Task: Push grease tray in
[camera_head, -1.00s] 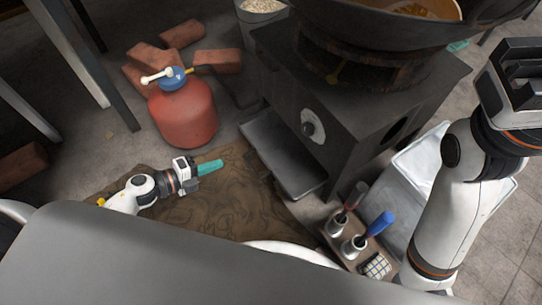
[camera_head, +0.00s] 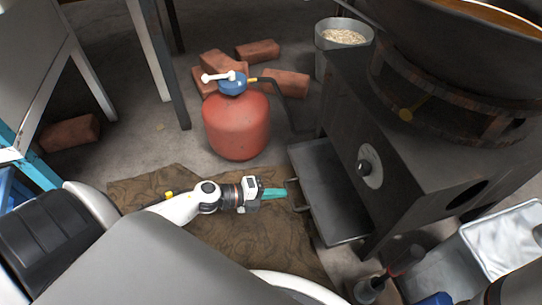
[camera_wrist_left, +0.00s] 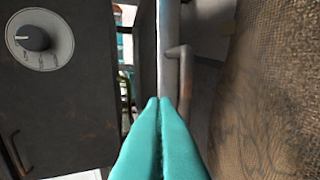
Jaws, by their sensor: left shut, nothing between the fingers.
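The grease tray (camera_head: 335,185) is a flat, dark metal tray sticking out at the base of the black stove (camera_head: 385,130). A thin handle (camera_head: 292,181) shows on its outer edge. My left gripper (camera_head: 274,194) is shut and empty, its teal fingers pointing at the tray's outer edge from the left, just short of the handle or touching it; I cannot tell which. In the left wrist view the teal fingertips (camera_wrist_left: 160,104) are together, close to the metal handle (camera_wrist_left: 180,75) and the tray's edge. My right gripper is out of view.
A red gas tank (camera_head: 237,125) stands behind my left gripper, with bricks (camera_head: 225,65) behind it. A brown mat (camera_head: 225,235) lies under my left arm. A pan (camera_head: 470,40) sits on the stove. A metal bin (camera_head: 505,240) and a holder with tools (camera_head: 375,287) are at the lower right.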

